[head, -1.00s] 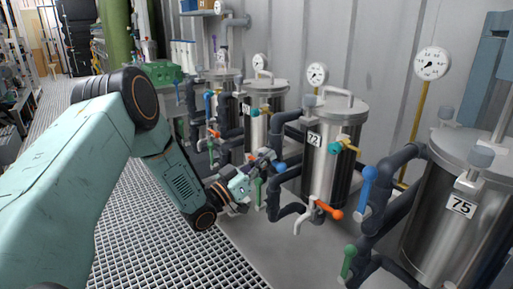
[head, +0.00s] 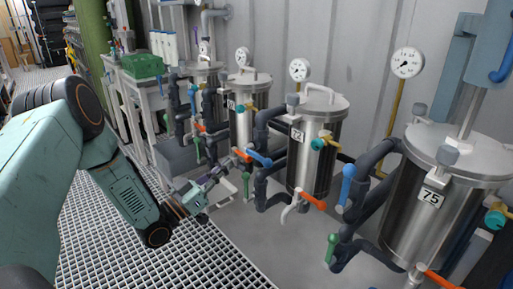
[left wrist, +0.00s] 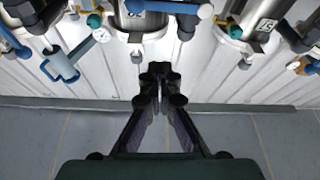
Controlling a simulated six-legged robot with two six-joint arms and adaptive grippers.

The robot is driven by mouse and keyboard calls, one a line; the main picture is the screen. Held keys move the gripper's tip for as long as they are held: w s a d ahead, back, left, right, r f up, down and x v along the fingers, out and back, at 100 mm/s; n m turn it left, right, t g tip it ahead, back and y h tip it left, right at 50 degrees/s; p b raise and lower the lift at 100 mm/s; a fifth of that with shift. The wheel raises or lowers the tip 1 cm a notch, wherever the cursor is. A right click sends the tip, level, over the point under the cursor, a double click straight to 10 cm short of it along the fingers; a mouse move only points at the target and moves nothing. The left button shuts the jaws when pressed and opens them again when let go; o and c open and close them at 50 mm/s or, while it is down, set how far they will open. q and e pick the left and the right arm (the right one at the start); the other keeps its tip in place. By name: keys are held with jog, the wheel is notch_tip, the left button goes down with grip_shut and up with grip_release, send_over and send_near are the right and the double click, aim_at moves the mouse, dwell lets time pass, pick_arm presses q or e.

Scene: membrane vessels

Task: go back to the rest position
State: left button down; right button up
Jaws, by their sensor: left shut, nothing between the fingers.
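My left gripper (head: 226,170) reaches from the left over the floor grating in the head view, in front of the pipes of the vessels. In the left wrist view its two dark fingers (left wrist: 158,85) meet at the tips, shut with nothing between them. A steel vessel labelled 72 (head: 312,150) stands to the right of the gripper. Another labelled 75 (head: 425,215) stands at the right. Both carry valves with coloured handles. In the head view I cannot tell whether the gripper touches the nearby pipework. My right gripper is not in view.
A blue valve handle (head: 259,158) and grey pipes lie close to my left gripper. An orange handle (head: 311,200) is further right. Open floor grating (head: 100,235) lies below my left arm. A green container (head: 141,66) stands on a bench at the back.

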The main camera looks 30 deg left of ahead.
pick_arm(q)
jog(key=shift+f, duration=0.1)
jog(key=s+d+f+n+g+y, duration=0.25)
jog(key=s+f+g, duration=0.2)
jog(key=f, duration=0.45)
jog(key=s+d+f+n+g+y, duration=0.25)
jog(key=f+g, duration=0.25)
jog(key=f, duration=0.5)
jog(key=s+d+f+g, duration=0.2)
jog(key=s+g, duration=0.1)
jog(key=s, duration=0.6)
jog(key=s+d+f+m+g+y+p, duration=0.1)
jog(key=s+d+g, duration=0.2)
jog(key=s, duration=0.7)
jog(key=s+d+f+g+y, duration=0.1)
jog(key=s+g, duration=0.4)
jog(key=s, duration=0.5)
jog(key=shift+d+f+m, duration=0.4)
jog(key=shift+d+f, duration=0.45)
jog(key=shift+d, duration=0.15)
